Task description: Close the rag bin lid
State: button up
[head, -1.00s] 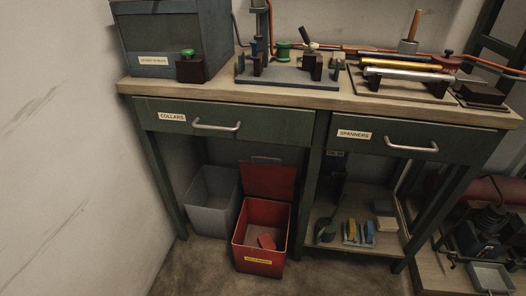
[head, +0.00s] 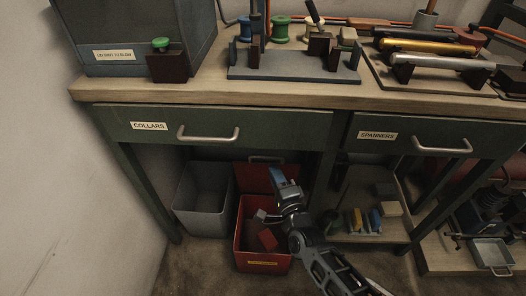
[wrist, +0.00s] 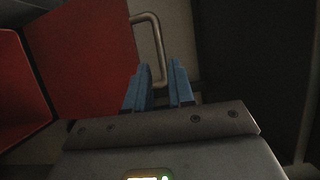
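The red rag bin (head: 262,263) stands on the floor under the bench, with a yellow label on its front and a red rag (head: 267,240) inside. Its red lid (head: 252,178) is open and stands upright at the back, with a metal handle (head: 266,158) at its top edge. In the wrist view the lid (wrist: 95,60) fills the left, and the handle (wrist: 157,45) lies just beyond the fingertips. My gripper (head: 273,190) is over the bin, in front of the lid. Its two blue fingers (wrist: 160,80) are apart with a gap between them, and I see nothing held.
A grey open bin (head: 203,205) stands left of the red bin. A low shelf (head: 365,236) with brushes and blocks is to the right. The bench drawers, with handles (head: 208,135), hang above the bins. Floor is clear in front.

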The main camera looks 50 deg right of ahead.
aim_at(267, 158)
jog(key=x, duration=0.7)
jog(key=shift+w+d+b, duration=0.1)
jog(key=shift+w+b, duration=0.1)
jog(key=shift+b, duration=0.15)
grip_shut()
